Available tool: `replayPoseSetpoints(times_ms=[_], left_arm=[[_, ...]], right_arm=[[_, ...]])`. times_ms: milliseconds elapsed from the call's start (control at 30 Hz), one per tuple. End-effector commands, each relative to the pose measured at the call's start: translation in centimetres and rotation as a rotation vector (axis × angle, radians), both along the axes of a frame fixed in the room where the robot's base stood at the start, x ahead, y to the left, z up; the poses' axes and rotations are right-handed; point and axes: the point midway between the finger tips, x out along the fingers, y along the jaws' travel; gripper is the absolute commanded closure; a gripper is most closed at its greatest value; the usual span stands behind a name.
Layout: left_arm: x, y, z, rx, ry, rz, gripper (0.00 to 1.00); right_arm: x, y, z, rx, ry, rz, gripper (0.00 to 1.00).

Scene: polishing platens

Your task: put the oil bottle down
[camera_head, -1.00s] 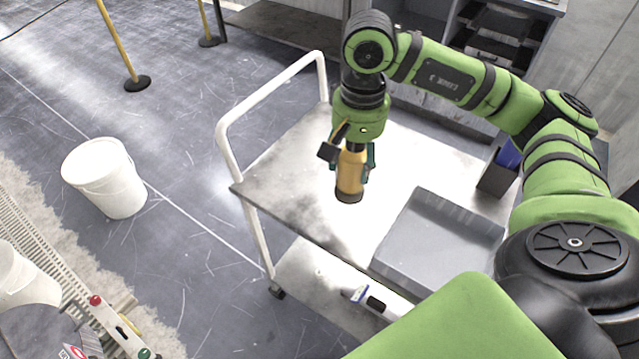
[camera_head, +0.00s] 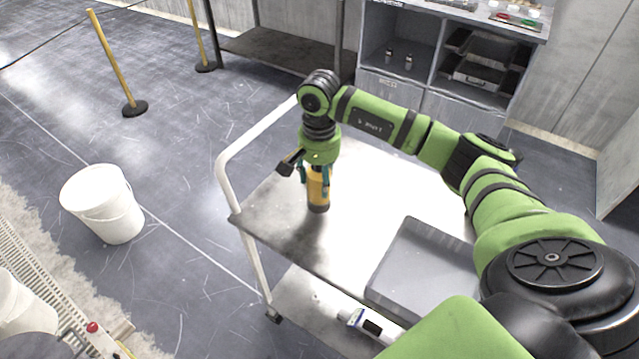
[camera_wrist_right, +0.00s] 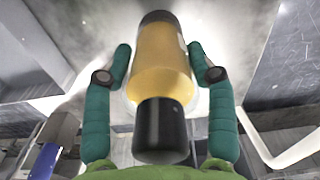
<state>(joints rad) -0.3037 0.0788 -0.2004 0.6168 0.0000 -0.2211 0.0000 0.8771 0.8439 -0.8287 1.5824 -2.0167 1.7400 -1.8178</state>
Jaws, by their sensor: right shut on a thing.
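The oil bottle (camera_head: 318,187) is amber with a dark base and stands upright over the top shelf of the white cart (camera_head: 262,213), near its left end. I cannot tell for certain whether its base touches the shelf. My right gripper (camera_head: 316,178) comes down from above and is shut on the bottle. In the right wrist view the bottle (camera_wrist_right: 162,62), with its black cap (camera_wrist_right: 160,130) towards the camera, sits between the two teal fingers (camera_wrist_right: 160,78). My left gripper is not in view.
A grey tray (camera_head: 425,270) lies on the cart to the right of the bottle. The cart's white handle rail (camera_head: 222,170) rises at the left end. A white bottle (camera_head: 368,325) lies on the lower shelf. A white bucket (camera_head: 103,205) stands on the floor.

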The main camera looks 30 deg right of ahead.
Motion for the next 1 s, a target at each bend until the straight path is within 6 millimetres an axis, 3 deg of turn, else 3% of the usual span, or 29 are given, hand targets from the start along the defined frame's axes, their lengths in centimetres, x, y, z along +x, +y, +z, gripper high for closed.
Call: replayPoseSetpoints(times_ms=[233, 633, 667, 700, 733, 1000], left_arm=[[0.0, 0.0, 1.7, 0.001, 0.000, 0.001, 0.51], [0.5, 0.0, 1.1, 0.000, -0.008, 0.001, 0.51], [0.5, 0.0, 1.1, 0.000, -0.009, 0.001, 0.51], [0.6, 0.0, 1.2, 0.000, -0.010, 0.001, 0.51], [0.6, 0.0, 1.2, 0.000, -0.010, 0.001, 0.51], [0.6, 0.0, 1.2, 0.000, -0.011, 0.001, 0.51]], right_arm=[[-0.1, 0.1, -3.1, 0.001, 0.003, 0.000, 0.92], [-0.1, 0.0, -3.8, 0.001, 0.001, 0.001, 0.92], [-0.1, 0.0, -3.9, 0.000, 0.003, 0.001, 0.39], [-0.1, 0.0, -3.8, 0.000, 0.003, 0.001, 0.23], [-0.1, 0.0, -3.8, 0.000, 0.003, 0.001, 0.19], [-0.1, 0.0, -3.8, 0.000, 0.003, 0.001, 0.19]])
